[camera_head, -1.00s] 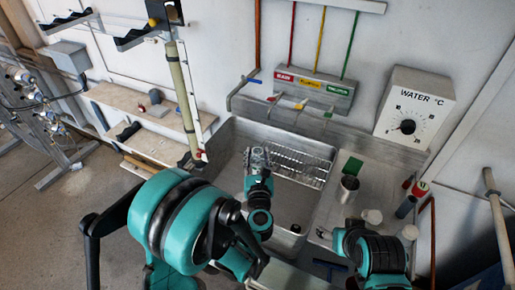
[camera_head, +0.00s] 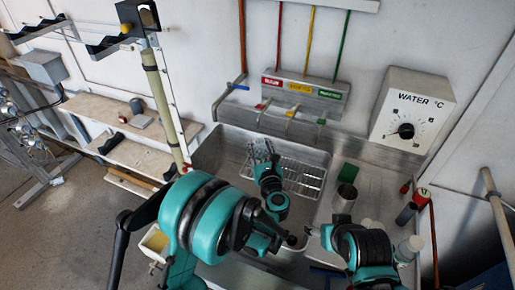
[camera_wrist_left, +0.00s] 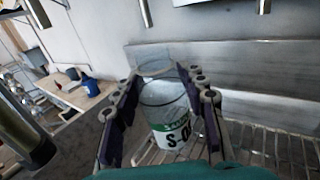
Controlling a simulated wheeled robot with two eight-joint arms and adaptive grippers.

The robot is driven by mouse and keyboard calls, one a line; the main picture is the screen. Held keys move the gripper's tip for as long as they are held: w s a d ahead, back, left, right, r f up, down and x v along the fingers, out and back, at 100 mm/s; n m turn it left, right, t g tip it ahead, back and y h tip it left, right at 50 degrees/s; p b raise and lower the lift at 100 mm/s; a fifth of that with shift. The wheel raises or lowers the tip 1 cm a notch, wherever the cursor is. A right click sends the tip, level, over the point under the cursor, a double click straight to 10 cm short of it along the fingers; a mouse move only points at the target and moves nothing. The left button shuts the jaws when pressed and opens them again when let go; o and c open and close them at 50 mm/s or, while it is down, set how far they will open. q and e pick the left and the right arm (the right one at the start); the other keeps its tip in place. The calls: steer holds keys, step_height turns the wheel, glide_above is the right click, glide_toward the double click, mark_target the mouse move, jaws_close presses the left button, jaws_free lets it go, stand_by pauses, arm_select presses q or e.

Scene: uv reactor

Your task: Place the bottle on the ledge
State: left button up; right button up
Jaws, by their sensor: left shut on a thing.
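The bottle (camera_wrist_left: 168,112) is clear glass with a white and green label marked "S-". In the left wrist view it stands roughly upright between the two dark fingers of my left gripper (camera_wrist_left: 165,110), which is shut on it. In the head view my left gripper (camera_head: 263,155) is over the metal sink (camera_head: 222,160), by the left end of the wire rack; the bottle is hard to make out there. I cannot tell which surface is the ledge; a pale shelf (camera_head: 95,107) is on the left wall.
A metal cup (camera_head: 345,197) and a dark green block (camera_head: 349,172) stand on the counter right of the sink. The wire rack (camera_head: 303,180) is in the sink. A tall pale pole (camera_head: 163,105) stands between shelf and sink. A water dial (camera_head: 410,110) is on the wall.

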arm_select(q)
steer(key=w, duration=0.3)
steer(key=shift+w+a+b, duration=0.25)
steer(key=shift+a+b, duration=0.05)
steer(key=shift+a, duration=0.05)
steer(key=shift+f+b, duration=0.9)
steer(key=shift+f, duration=0.85)
arm_select(e)
steer(key=shift+f, duration=1.35)
arm_select(q)
steer(key=shift+f, duration=0.2)
arm_select(e)
steer(key=shift+f, duration=0.2)
arm_select(q)
steer(key=o, duration=1)
steer(key=shift+r, duration=0.1)
arm_select(e)
steer(key=shift+r, duration=0.1)
